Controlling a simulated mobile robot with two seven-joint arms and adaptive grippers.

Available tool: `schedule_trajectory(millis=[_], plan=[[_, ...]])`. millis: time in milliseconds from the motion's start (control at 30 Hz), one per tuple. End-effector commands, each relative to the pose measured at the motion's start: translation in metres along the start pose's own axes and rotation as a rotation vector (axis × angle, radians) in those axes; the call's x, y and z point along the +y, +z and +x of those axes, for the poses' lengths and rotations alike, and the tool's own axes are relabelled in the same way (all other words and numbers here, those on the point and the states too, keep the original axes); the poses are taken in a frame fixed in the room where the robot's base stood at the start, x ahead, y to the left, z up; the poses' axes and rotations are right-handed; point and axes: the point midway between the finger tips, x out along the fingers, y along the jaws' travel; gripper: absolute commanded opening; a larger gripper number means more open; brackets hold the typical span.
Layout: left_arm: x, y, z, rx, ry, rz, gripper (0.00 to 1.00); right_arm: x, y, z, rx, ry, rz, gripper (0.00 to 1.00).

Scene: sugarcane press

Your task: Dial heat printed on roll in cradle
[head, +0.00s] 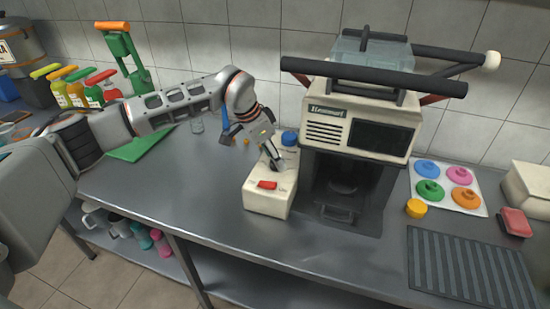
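A cream control box (268,202) with a red rocker switch (267,184) stands on the steel counter, left of the sealing machine. My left gripper (275,162) reaches down over the rear part of the box's top, at or just above it. Its fingers are small and dark here; whether they are open or shut on a dial cannot be told. Any dial or scale there is hidden or too small to read. A pale teal translucent roll (372,55) sits on top of the sealing machine (360,110) between black bars. No print on it is legible. My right gripper is out of view.
A blue-capped item (289,138) stands behind the box. At right are a tray of coloured lids (481,200), a yellow piece (416,208), a red sponge-like block (515,222) and a ribbed mat (465,268). Bottles (75,92) stand far left. The front counter is clear.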

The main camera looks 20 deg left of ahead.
Motion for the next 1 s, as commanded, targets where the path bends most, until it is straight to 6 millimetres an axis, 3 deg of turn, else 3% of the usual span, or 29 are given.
schedule_trajectory(millis=[167, 433, 600, 1000], plan=[[0.0003, -0.0001, 0.0119, 0.0, 0.0, 0.0, 0.45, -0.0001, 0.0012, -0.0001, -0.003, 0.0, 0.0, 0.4], [0.0002, -0.0001, 0.0134, 0.001, 0.0, 0.001, 0.45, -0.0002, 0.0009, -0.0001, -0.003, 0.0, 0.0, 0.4], [0.0002, -0.0001, 0.0133, 0.001, 0.0, 0.001, 0.07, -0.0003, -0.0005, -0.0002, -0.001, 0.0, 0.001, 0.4], [0.0, -0.0004, 0.0127, 0.001, 0.019, 0.042, 0.07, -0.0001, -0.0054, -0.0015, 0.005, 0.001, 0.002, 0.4]])
